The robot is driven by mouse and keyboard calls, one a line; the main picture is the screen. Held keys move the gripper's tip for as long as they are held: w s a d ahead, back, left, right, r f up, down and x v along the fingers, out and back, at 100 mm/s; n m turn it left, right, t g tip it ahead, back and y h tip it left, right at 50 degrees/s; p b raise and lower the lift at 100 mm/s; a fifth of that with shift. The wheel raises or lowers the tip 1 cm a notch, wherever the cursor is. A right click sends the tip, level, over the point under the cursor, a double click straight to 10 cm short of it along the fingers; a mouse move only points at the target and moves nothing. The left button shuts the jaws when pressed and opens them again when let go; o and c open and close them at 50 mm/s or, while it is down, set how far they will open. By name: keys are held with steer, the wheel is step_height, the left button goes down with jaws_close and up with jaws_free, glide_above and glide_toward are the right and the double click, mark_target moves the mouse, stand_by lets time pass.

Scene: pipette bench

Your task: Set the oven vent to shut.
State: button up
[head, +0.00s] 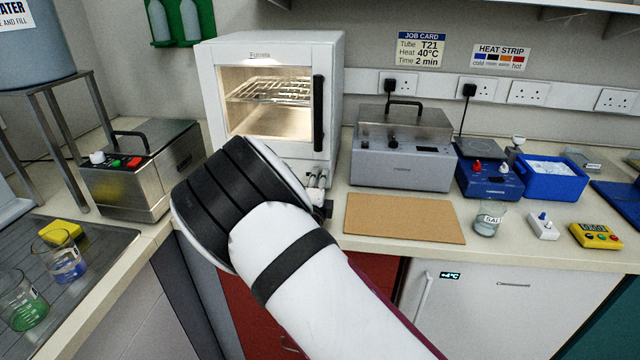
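The white oven (330,70) stands on the bench against the back wall in the head view. Its glass door looks shut, with a black upright handle (318,113) on the right, and wire shelves show inside the lit chamber. My arm covers the lower left of the oven front. I cannot make out the vent or its setting. Small metal and dark parts (318,190) show beside my arm at the oven's lower right corner; they may belong to my gripper. My gripper's fingers are not clearly seen, and most of it is hidden behind my arm.
A brown board (404,218) lies right of my arm, before a grey lidded bath (403,160). A steel box (140,175) with a black handle stands left of the oven. Beaker (487,220), blue tub (553,178) and yellow timer (596,236) stand farther right.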

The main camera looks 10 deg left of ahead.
mark_target(308, 174)
steer(key=shift+c, duration=0.3)
jaws_close()
steer(key=shift+w+a+b, duration=0.1)
steer(key=shift+a+b, duration=0.25)
steer(key=shift+a, duration=1.55)
steer(key=shift+o, duration=0.3)
jaws_free()
steer(key=shift+a, duration=0.15)
steer(key=s, duration=1.2)
steer(key=shift+a, duration=0.1)
